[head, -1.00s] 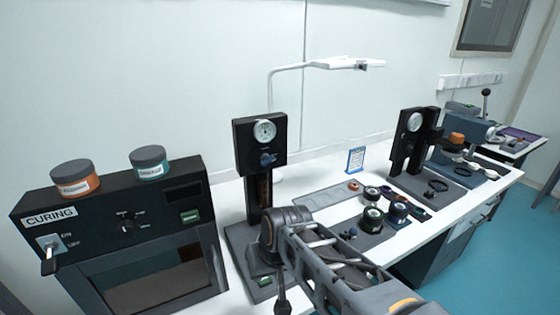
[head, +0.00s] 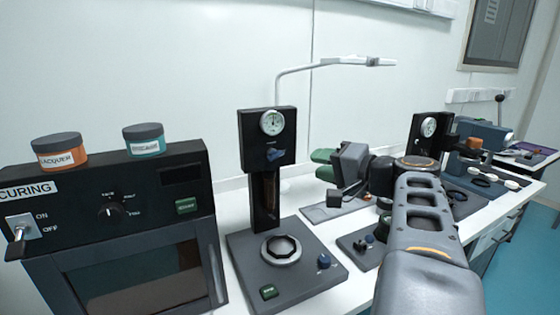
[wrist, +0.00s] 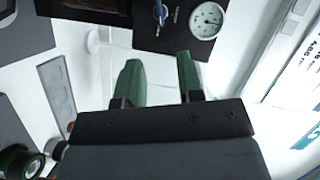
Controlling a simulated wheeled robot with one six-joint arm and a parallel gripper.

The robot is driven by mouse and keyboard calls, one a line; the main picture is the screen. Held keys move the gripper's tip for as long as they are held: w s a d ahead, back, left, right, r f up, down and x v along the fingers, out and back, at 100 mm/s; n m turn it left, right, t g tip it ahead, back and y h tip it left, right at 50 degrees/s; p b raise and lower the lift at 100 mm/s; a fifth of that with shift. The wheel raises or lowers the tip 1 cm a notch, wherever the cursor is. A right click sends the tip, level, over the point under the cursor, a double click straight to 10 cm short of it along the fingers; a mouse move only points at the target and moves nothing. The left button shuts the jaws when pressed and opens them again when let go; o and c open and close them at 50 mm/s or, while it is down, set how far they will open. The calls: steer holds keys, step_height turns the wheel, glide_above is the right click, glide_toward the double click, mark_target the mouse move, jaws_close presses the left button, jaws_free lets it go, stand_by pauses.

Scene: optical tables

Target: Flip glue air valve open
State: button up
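A blue valve lever (head: 275,154) sits under a round white gauge (head: 272,122) on the black upright of the middle station (head: 250,190). In the wrist view the lever (wrist: 160,12) is near the top edge, beside the gauge (wrist: 206,20). My gripper (head: 320,164) is right of the upright, apart from the lever, with its green fingers toward the station. In the wrist view my gripper (wrist: 160,75) is open and empty, with its fingers below the lever in the picture. No label naming the valve is legible.
A curing oven (head: 110,220) with a switch and two jars on top stands at left. A lamp (head: 345,62) rises behind the bench. A second gauge station (head: 428,128) stands at right, partly hidden by my arm. The station base holds an octagonal ring (head: 281,250).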

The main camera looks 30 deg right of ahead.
mark_target(279, 157)
steer(key=p+x, duration=0.1)
steer(key=x, duration=1.1)
steer(key=shift+w+a, duration=0.1)
steer(key=shift+w, duration=0.15)
jaws_close()
steer(key=shift+f, duration=0.1)
